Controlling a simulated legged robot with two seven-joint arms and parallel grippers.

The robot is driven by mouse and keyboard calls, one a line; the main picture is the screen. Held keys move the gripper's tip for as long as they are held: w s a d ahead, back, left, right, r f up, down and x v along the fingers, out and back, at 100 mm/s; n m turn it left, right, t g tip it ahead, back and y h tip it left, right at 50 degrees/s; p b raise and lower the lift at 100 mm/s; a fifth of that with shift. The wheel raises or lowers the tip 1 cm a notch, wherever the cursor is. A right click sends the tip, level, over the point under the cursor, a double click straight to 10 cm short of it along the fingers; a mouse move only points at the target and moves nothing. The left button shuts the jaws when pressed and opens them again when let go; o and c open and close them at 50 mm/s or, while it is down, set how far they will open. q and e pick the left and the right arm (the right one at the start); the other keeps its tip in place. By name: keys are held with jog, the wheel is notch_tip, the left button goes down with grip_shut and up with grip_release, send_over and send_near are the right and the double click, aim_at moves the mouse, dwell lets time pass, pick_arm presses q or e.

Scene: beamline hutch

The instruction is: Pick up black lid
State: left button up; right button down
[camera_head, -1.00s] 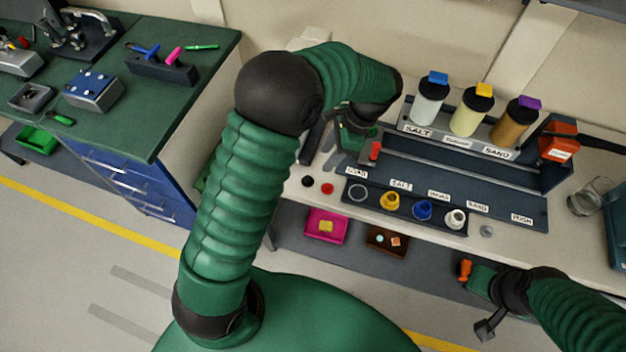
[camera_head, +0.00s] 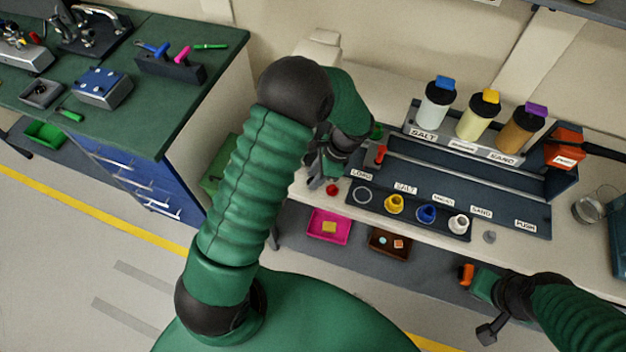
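My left gripper (camera_head: 318,179) is over the left front of the bench, just left of the red lid (camera_head: 333,190). It points down, and its fingers are small and dark, so I cannot tell whether they are open or shut. The black lid, a small dark disc left of the red one a second ago, cannot be made out now; the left gripper covers that spot. My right gripper (camera_head: 467,274), with orange at its tip, is in front of the bench at the lower right, away from the lids; its opening is unclear.
A dark rack (camera_head: 540,222) holds several small cups. Behind it are bottles with white (camera_head: 434,115), pale yellow (camera_head: 474,124) and brown (camera_head: 517,138) contents. A red knob (camera_head: 381,152) stands close right of my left gripper. A glass beaker (camera_head: 590,207) is at the right.

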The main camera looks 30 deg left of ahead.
pick_arm(q)
grip_shut()
jog(key=shift+r, duration=0.1)
jog(key=shift+w+r, duration=0.1)
jog(key=shift+r, duration=0.35)
jog(key=shift+s+d+r+b, duration=0.2)
jog(key=shift+r, duration=0.45)
jog(key=shift+s+d+r+b, duration=0.15)
jog(key=shift+s+d+r, duration=0.05)
jog(key=shift+r, duration=0.4)
jog(key=s+d+r+b, duration=0.1)
jog(key=s+d, duration=0.9)
jog(key=s, duration=0.1)
jog(key=shift+r+b, duration=0.25)
jog(key=shift+b, duration=0.1)
